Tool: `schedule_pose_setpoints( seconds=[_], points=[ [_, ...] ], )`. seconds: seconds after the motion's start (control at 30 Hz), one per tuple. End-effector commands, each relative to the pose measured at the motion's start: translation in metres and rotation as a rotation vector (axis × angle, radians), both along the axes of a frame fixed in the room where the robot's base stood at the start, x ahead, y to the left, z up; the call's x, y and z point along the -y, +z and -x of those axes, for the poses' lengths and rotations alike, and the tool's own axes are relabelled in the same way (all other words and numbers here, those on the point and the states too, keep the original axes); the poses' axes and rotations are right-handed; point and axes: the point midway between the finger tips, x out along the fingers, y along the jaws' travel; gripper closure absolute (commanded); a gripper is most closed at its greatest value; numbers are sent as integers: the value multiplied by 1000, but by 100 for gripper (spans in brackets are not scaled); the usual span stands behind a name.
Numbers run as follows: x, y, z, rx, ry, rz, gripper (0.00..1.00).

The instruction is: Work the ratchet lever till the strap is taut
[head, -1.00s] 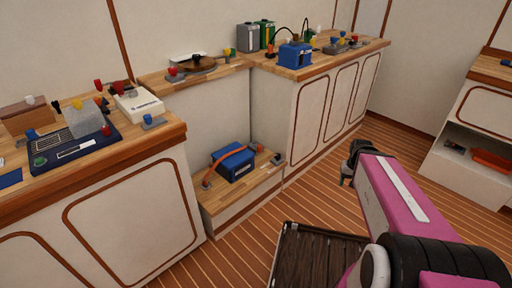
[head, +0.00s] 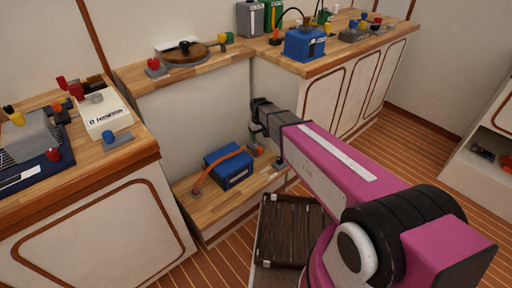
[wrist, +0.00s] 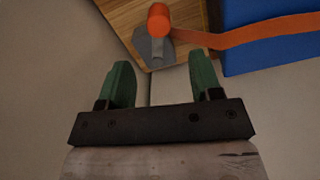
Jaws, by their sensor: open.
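An orange strap (head: 221,162) runs over a blue box (head: 234,174) on a low wooden step between the counters. In the wrist view the strap (wrist: 245,37) runs from the blue box (wrist: 275,60) to a grey metal piece (wrist: 152,48) with an orange cylindrical end (wrist: 158,19), which seems to be the ratchet lever. My gripper (head: 257,140) is above the right end of the step. In the wrist view my gripper (wrist: 160,75) is open and empty, its green fingers apart. The lever's end lies beyond the fingertips, not between them. Whether the strap is taut I cannot tell.
The low step (head: 205,208) has bare wood in front of the box. The left counter (head: 130,155) and the right counter (head: 285,60) flank the recess. A dark slatted crate (head: 290,235) stands on the floor in front.

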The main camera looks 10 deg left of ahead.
Motion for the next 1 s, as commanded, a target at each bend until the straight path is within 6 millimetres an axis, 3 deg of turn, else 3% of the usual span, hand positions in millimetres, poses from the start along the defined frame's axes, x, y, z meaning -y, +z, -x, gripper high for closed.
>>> schedule_pose_setpoints(
  seconds=[0.6, 1.0],
  points=[
    [1, -92, -1, -1, -3, 1, 41],
    [1, -104, 0, 1, -3, -1, 41]
  ],
)
